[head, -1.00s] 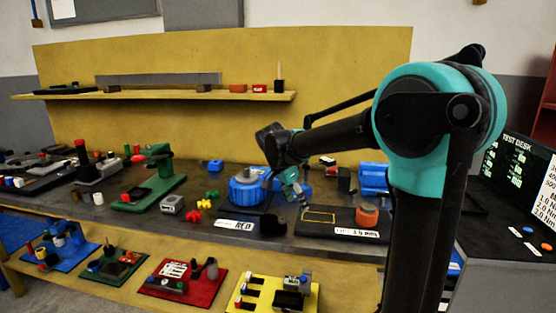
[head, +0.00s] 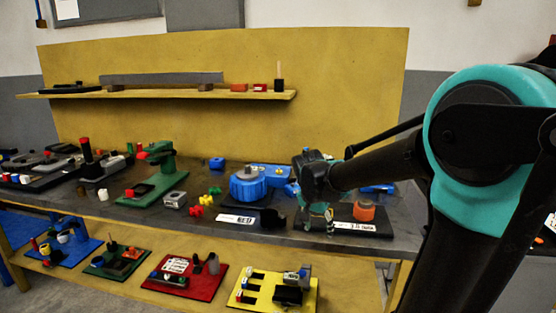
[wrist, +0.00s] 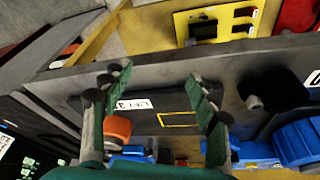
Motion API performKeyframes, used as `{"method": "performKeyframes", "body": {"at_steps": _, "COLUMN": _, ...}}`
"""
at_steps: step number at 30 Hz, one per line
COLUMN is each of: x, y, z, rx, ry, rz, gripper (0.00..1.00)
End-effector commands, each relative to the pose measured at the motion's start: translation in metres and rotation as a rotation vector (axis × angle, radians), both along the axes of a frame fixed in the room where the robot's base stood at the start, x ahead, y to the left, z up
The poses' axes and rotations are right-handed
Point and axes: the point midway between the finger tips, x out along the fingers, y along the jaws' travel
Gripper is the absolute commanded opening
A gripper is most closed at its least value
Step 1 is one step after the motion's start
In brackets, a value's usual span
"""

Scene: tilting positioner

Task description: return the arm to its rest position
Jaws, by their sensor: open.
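My gripper (head: 318,218) hangs over the front part of the dark bench (head: 195,228), right of the blue round device (head: 247,188). In the wrist view my gripper (wrist: 158,80) has its two green fingers spread, with nothing between them. Beyond the fingers lie a white label (wrist: 133,104) and a yellow outlined rectangle (wrist: 180,119). An orange knob (wrist: 117,130) shows beside the left finger, and the blue device (wrist: 298,142) is at the right. Whether the fingers touch anything cannot be told.
A green press-like device (head: 158,175) and small coloured blocks stand left on the bench. A lower shelf holds a red board (head: 205,278) and a yellow board (head: 262,297). An upper shelf (head: 180,94) runs along the yellow back panel. The space above the bench looks open.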

Motion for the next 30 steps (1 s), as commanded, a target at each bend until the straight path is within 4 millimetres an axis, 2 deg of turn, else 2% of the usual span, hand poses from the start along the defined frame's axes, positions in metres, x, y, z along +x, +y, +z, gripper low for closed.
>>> {"method": "performKeyframes", "body": {"at_steps": 7, "x": -0.083, "y": -0.046, "z": -0.061, "rx": 0.029, "ry": -0.009, "rz": 0.308, "gripper": 0.60}}
{"method": "performKeyframes", "body": {"at_steps": 12, "x": -0.135, "y": -0.060, "z": -0.098, "rx": 0.020, "ry": -0.046, "rz": 0.512, "gripper": 0.60}}
{"method": "performKeyframes", "body": {"at_steps": 15, "x": -0.152, "y": -0.063, "z": -0.110, "rx": 0.010, "ry": -0.064, "rz": 0.584, "gripper": 0.60}}
{"method": "performKeyframes", "body": {"at_steps": 19, "x": -0.161, "y": -0.063, "z": -0.117, "rx": 0.001, "ry": -0.074, "rz": 0.624, "gripper": 0.60}}
{"method": "performKeyframes", "body": {"at_steps": 30, "x": -0.161, "y": -0.063, "z": -0.117, "rx": 0.000, "ry": -0.074, "rz": 0.629, "gripper": 0.60}}
